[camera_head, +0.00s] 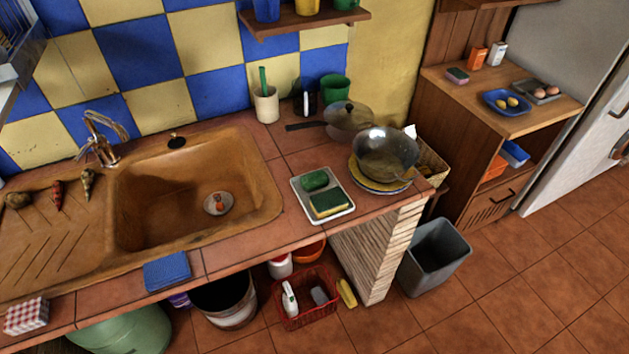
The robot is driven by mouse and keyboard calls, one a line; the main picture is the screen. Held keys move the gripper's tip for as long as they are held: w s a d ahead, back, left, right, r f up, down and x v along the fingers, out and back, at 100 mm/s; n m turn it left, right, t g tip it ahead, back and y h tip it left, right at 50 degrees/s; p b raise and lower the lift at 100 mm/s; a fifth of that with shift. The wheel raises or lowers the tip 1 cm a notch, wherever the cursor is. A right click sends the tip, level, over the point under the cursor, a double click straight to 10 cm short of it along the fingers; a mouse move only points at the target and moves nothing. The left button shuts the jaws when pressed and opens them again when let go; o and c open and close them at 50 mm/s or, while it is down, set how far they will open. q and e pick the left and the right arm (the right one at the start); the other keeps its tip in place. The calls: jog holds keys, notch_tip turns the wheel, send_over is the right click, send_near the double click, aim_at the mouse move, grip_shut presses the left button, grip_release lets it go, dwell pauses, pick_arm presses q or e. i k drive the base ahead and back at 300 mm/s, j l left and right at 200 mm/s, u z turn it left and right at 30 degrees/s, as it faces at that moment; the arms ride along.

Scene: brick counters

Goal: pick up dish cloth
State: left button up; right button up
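A blue folded cloth (167,270) lies at the front edge of the tiled counter, just in front of the sink (195,195). A red-and-white checkered folded cloth (26,316) lies at the counter's front edge at the far left. I cannot tell which of the two is the dish cloth. Neither of my grippers is in view.
A white tray (297,188) with a green sponge (329,204) and a green soap bar (314,180) sits right of the sink. Below are a red basket (306,320) and a grey bin (437,255). Floor at right is clear.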

aim_at(159, 273)
jog(key=u, duration=1.25)
